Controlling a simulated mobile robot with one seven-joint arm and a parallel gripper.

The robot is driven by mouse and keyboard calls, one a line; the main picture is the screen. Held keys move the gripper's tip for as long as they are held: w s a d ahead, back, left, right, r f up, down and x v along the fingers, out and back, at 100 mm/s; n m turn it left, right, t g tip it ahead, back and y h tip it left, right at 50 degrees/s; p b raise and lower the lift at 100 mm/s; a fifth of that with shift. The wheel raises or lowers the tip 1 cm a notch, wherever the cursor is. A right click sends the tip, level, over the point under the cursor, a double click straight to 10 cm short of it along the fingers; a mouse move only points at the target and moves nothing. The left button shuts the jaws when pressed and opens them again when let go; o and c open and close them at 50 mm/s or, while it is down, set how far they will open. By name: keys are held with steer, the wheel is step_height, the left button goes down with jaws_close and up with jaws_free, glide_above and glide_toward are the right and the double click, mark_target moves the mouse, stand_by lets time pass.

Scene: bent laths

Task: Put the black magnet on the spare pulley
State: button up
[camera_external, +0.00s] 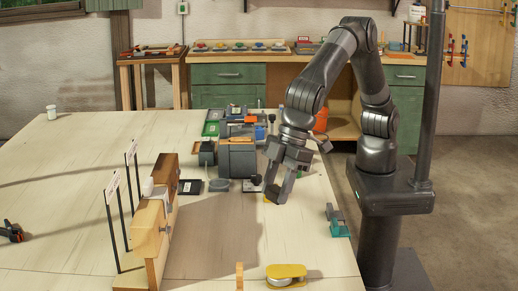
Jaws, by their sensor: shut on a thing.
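My gripper (276,196) is low over the right part of the workbench, fingers pointing down. It is shut on a small dark piece, apparently the black magnet (272,190), mostly hidden by the fingers. A small yellow patch shows right beneath the fingertips; I cannot tell what it is or whether it touches them. A yellow part with a silver round piece (285,272) lies at the front edge of the bench and looks like a pulley. I cannot tell for sure which thing is the spare pulley.
A grey machine (237,158) stands just left of my gripper, with a grey disc (219,185) before it. A wooden beam stand (152,225) with upright rods is at left. A teal bracket (338,222) sits near the right edge.

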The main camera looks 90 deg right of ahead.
steer(key=w+a+n, duration=0.1)
steer(key=a+n, duration=0.1)
glide_above(296, 273)
steer(key=s+d, duration=0.1)
steer(key=shift+y, duration=0.4)
step_height(296, 273, down, 6)
steer(key=shift+d, duration=0.1)
steer(key=shift+f, duration=2.05)
steer(key=shift+f, duration=0.15)
steer(key=o, duration=1.1)
steer(key=shift+c, duration=0.2)
steer(key=v, duration=1.2)
